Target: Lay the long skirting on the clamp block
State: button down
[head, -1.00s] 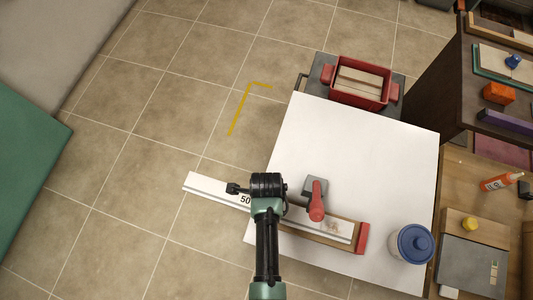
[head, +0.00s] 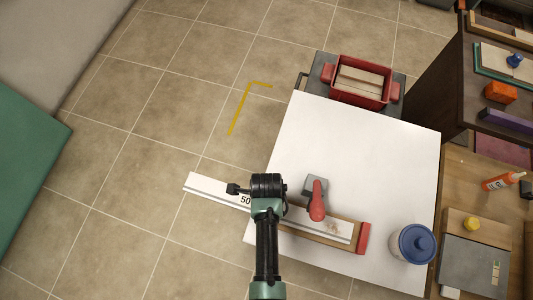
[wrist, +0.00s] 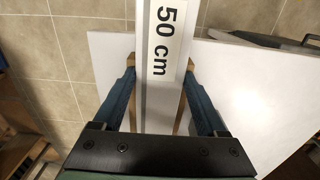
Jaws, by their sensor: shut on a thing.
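The long skirting (head: 212,190) is a white strip marked "50 cm"; it also shows in the wrist view (wrist: 154,100). My gripper (wrist: 160,62) is shut on it, one finger along each side. In the head view my wrist hides its middle. Its left part sticks out past the table edge over the floor, and its right end lies over or against a wooden piece with a red end stop (head: 363,238). A grey block with a red handle (head: 317,203), perhaps the clamp, stands just beyond the skirting. I cannot tell whether the skirting is resting or held slightly above.
The white table top (head: 350,140) is mostly clear. A blue-lidded tub (head: 413,244) stands at its right edge. A red bin with wooden pieces (head: 361,82) is behind the table. A wooden bench (head: 490,215) with a glue bottle (head: 503,181) is at right.

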grip_release()
notch_tip(320, 180, up, 13)
jog(key=shift+b, duration=0.35)
dwell(0.7)
